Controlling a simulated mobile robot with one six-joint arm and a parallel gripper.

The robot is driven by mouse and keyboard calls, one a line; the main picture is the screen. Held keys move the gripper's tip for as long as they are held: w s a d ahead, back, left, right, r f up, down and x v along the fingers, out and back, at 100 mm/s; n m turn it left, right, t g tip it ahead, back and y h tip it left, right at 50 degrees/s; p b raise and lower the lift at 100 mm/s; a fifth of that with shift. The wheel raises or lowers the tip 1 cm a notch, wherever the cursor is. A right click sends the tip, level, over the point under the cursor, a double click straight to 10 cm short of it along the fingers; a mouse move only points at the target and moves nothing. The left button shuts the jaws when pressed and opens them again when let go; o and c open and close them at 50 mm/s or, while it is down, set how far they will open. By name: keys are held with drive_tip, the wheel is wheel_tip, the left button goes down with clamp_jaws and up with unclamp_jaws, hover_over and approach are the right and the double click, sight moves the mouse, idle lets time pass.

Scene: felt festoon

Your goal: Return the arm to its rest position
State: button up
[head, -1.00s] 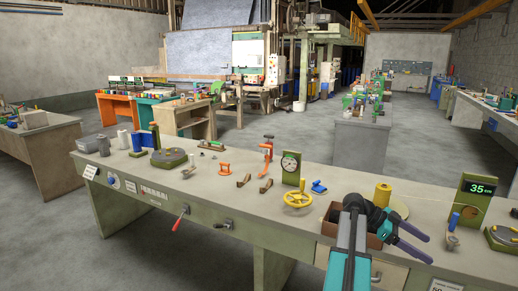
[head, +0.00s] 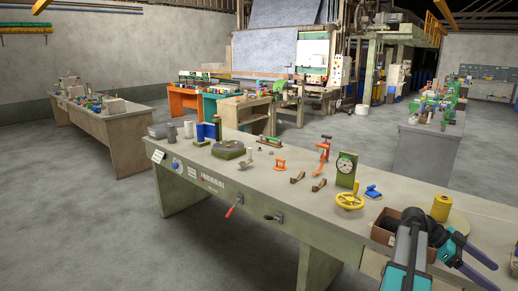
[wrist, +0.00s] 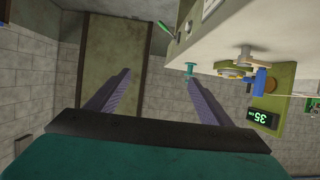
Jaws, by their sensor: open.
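My gripper (head: 492,277) is at the lower right of the head view, at the near side of the long workbench (head: 290,208). Its two purple fingers are spread apart with nothing between them. In the wrist view my gripper (wrist: 158,76) also shows open and empty, pointing toward a wall and a brown panel. My arm is folded in front of the bench's right end, and part of it overlaps a brown box (head: 382,234) on the bench top.
On the bench are a yellow handwheel (head: 349,201), a dial gauge (head: 345,169), a red clamp (head: 324,150) and a yellow spool (head: 441,207). A red lever (head: 234,207) sticks out of its front. Floor at left (head: 70,220) is clear.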

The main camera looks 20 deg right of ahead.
drive_tip(key=w+a+f+n+t+h, duration=0.3)
drive_tip(key=w+a+f+n, duration=0.4)
drive_tip(key=w+a+f, duration=1.15)
drive_tip(key=w+a+f+n+t+y, duration=0.1)
drive_tip(key=w+a+f+n, duration=0.15)
drive_tip(key=a+f, duration=0.55)
drive_tip(key=w+a+f+n+t, duration=0.1)
drive_tip(key=a+f+n, duration=0.3)
drive_tip(key=a+f, duration=0.45)
drive_tip(key=s+a+f+n+y, duration=0.2)
drive_tip(key=s+a+f+n, duration=0.2)
drive_tip(key=a, duration=0.6)
drive_tip(key=s+a+f+n+t+y, duration=0.1)
drive_tip(key=s+a+f+n+y, duration=0.2)
drive_tip(key=a+f+n, duration=0.4)
drive_tip(key=s+a+f+n+y, duration=0.3)
drive_tip(key=s+a+f+n, duration=0.3)
drive_tip(key=a, duration=0.7)
drive_tip(key=shift+f+t, duration=0.3)
drive_tip(key=shift+f, duration=0.15)
